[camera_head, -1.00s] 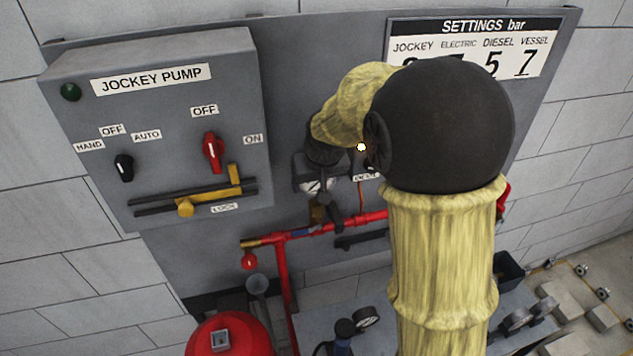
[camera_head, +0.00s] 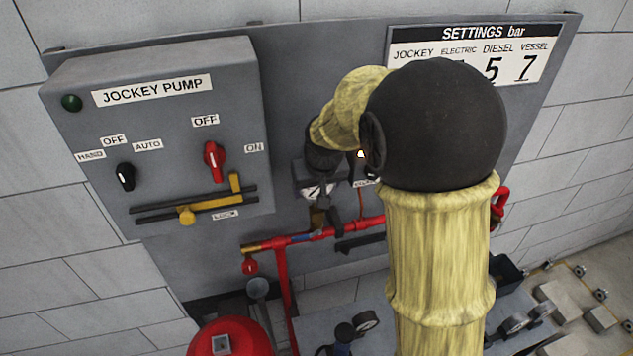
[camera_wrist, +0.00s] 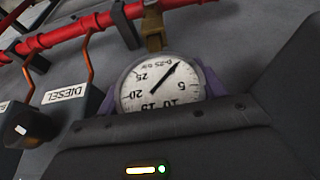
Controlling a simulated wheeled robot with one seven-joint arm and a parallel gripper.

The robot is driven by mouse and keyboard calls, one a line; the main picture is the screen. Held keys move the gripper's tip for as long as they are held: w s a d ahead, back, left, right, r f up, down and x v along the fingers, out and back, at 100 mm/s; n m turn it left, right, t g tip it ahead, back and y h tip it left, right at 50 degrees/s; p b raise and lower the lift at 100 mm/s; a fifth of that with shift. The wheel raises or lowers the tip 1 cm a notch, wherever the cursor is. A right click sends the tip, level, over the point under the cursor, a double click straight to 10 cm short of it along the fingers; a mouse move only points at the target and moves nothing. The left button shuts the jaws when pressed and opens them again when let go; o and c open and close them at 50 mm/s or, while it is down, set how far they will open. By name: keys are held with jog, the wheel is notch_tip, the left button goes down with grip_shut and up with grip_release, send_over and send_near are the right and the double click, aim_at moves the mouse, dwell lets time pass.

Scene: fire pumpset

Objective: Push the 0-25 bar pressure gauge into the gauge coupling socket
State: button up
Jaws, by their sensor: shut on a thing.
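The pressure gauge (camera_wrist: 160,88) has a round white dial marked 0-25 bar, which appears upside down in the wrist view. My gripper (camera_wrist: 161,82) is shut on it, with purple pads at both sides of the dial. In the head view, the gauge (camera_head: 318,191) shows small below my dark wrist, and my gripper (camera_head: 322,178) is partly hidden. A brass fitting (camera_wrist: 153,28), which looks like the coupling socket, hangs at the red pipe right by the gauge's rim. I cannot tell whether the gauge stem is in it.
A red pipe (camera_head: 338,230) runs across the panel just below the gauge. The jockey pump box (camera_head: 160,130) with its knobs stands to the left. A box labelled DIESEL (camera_wrist: 66,105) is near the gripper. A red vessel (camera_head: 232,338) stands below.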

notch_tip(320, 180, up, 7)
jog(key=p, duration=0.5)
jog(key=shift+s+f, duration=0.15)
jog(key=shift+f, duration=0.05)
jog(key=shift+r+p, duration=0.25)
jog(key=shift+p, duration=0.25)
jog(key=shift+w, duration=0.2)
jog(key=shift+f+b, duration=2.4)
jog(key=shift+f, duration=0.5)
jog(key=shift+s+a, duration=0.1)
jog(key=shift+s, duration=0.05)
jog(key=shift+f+b, duration=1.5)
jog(key=shift+f, duration=0.3)
jog(key=o, duration=1.8)
